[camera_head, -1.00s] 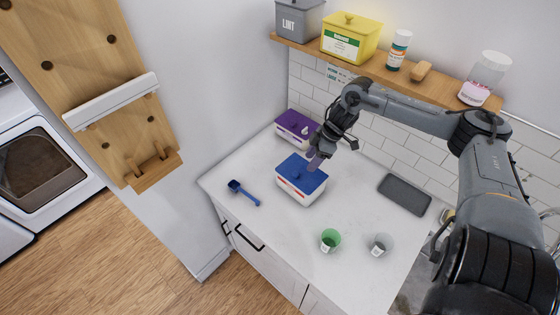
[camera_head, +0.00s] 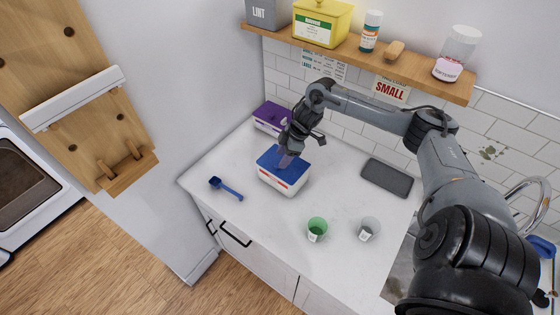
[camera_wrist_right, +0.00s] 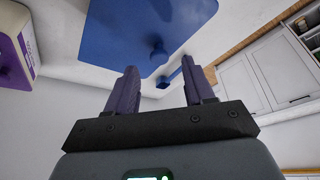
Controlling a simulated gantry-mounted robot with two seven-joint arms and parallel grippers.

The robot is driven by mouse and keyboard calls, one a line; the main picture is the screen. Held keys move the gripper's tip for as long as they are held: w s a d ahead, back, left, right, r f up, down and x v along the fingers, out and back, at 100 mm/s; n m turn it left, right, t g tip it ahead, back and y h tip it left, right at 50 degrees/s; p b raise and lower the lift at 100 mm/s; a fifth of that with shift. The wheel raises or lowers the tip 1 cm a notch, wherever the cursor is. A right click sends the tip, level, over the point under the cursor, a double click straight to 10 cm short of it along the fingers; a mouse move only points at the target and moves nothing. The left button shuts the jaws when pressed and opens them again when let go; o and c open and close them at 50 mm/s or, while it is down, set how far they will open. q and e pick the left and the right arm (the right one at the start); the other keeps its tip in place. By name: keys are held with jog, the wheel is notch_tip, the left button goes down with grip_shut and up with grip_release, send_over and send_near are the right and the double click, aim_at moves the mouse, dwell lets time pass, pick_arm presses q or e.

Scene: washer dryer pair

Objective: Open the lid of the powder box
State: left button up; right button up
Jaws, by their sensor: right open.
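The powder box (camera_head: 279,183) is white with a blue lid (camera_head: 268,155) and stands on the white counter. The lid lies shut on it. My right gripper (camera_head: 286,160) is over the lid, its purple-grey fingers pointing down. In the right wrist view the blue lid (camera_wrist_right: 120,30) shows beyond the fingertips, with a small blue knob (camera_wrist_right: 158,54) on it. The open right gripper (camera_wrist_right: 159,70) has nothing between its fingers, and the knob lies ahead of the gap. I cannot tell if the fingers touch the lid. My left gripper is not in view.
A purple-lidded box (camera_head: 270,117) stands behind. A blue scoop (camera_head: 226,188) lies left of the powder box. A green cup (camera_head: 317,229), a clear cup (camera_head: 368,229) and a dark grey tray (camera_head: 387,177) are to the right. A wooden shelf (camera_head: 345,62) runs above.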

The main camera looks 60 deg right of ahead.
jog(key=shift+x, duration=1.55)
grip_shut()
